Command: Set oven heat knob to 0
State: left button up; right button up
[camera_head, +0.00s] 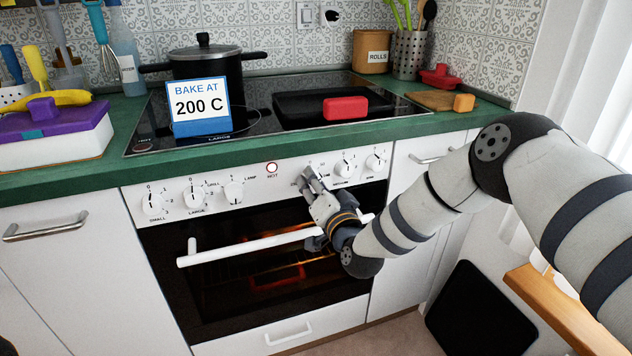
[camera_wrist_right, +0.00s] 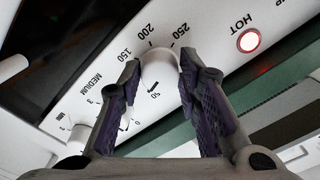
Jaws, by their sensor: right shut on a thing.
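The oven heat knob (camera_wrist_right: 158,76) is white and sits on the white control panel (camera_head: 255,187). My right gripper (camera_head: 311,182) is at the panel, right of the red HOT lamp (camera_head: 272,168), and largely hides this knob in the head view. In the wrist view my right gripper (camera_wrist_right: 160,72) has one finger on each side of the knob and is shut on it. My left gripper is not in view.
The white oven door handle (camera_head: 235,249) runs below the panel, close to my right wrist. Other knobs flank the heat knob, such as the LARGE knob (camera_head: 194,196). A "BAKE AT 200 C" sign (camera_head: 199,107) stands on the hob (camera_head: 262,124). A black pot (camera_head: 205,66) is behind it.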

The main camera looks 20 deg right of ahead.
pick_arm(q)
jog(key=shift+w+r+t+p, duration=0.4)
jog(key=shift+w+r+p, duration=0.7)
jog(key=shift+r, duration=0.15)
pick_arm(e)
jog(key=shift+d+n, duration=0.1)
jog(key=shift+n, duration=7.4)
jog(key=shift+f, duration=0.1)
jog(key=o, duration=1.1)
jog(key=shift+o, duration=0.2)
